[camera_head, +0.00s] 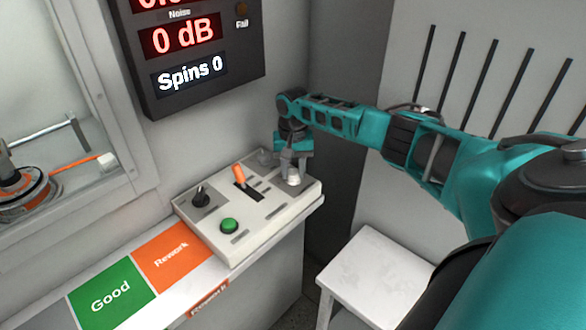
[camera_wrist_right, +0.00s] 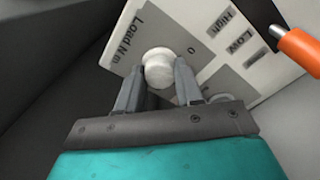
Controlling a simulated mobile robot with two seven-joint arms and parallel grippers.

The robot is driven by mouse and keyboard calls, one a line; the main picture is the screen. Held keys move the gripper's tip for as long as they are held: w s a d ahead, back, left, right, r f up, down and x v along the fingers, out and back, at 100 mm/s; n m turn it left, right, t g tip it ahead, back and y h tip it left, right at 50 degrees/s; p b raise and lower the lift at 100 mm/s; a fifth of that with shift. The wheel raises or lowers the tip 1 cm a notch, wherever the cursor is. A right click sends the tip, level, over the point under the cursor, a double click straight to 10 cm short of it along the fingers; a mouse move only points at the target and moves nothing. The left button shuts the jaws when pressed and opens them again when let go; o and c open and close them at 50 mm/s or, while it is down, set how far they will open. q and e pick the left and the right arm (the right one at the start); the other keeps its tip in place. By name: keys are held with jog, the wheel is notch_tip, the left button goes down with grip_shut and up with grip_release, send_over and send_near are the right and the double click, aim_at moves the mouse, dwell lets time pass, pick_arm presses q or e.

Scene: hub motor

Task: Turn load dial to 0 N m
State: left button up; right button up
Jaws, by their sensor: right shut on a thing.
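The load dial is a small round white knob (camera_wrist_right: 158,68) on the control panel, with "Load N m" printed beside it in the right wrist view. In the head view the white dial (camera_head: 293,178) sits at the panel's right end. My right gripper (camera_wrist_right: 157,85) is shut on the dial, one finger on each side of it. It also shows in the head view (camera_head: 291,165), reaching down over the panel's far right corner. A "0" mark shows near the right finger. The dial's pointer is not visible to me. My left gripper is not in view.
The panel (camera_head: 260,218) also carries an orange lever (camera_head: 239,174), a black knob (camera_head: 201,197) and a green button (camera_head: 229,225). A dark display (camera_head: 190,45) on the wall reads "0 dB" and "Spins 0". A white stool (camera_head: 375,270) stands at the lower right.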

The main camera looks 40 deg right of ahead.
aim_at(293, 171)
jog(key=c, duration=0.4)
jog(key=shift+r+n+p, duration=0.25)
jog(key=shift+n+p, duration=0.25)
jog(key=shift+p, duration=0.4)
jog(key=shift+c, duration=0.2)
jog(key=shift+n+p, duration=0.35)
jog(key=shift+n, duration=0.05)
jog(key=shift+f+n, duration=0.25)
jog(key=shift+n, duration=1.05)
jog(key=o, duration=1)
jog(key=shift+o, duration=0.2)
notch_tip(293, 171, up, 13)
jog(key=p, duration=0.1)
